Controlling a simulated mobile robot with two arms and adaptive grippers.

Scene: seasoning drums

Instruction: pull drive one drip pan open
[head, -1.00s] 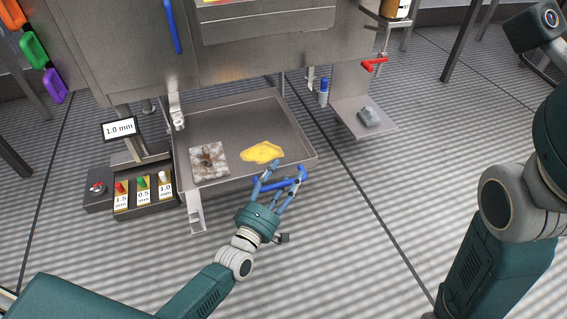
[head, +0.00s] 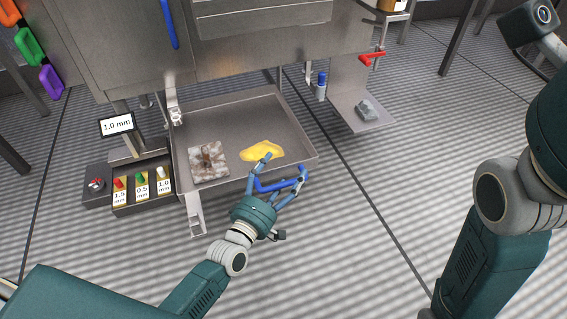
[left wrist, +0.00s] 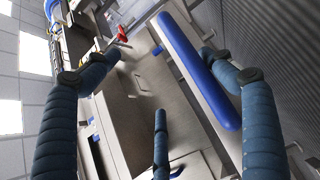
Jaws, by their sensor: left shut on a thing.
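The drip pan (head: 225,118) is a shallow grey metal tray that sticks out from under the machine. A yellow puddle (head: 262,151) and a mottled brown-and-white patch (head: 208,162) lie in it. Its blue bar handle (head: 278,185) is on the front wall. My left gripper (head: 277,178) is shut on this handle, with its fingers around the bar. In the left wrist view the blue handle (left wrist: 198,70) runs between the fingers, which partly frame it. My right arm shows at the right, but its fingers are out of view.
A box with coloured buttons (head: 140,188) and a 1.0 mm display (head: 117,125) stand left of the pan. A side shelf (head: 345,112) with a grey lump (head: 366,109) and a red lever (head: 373,57) are at right. The floor in front is clear.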

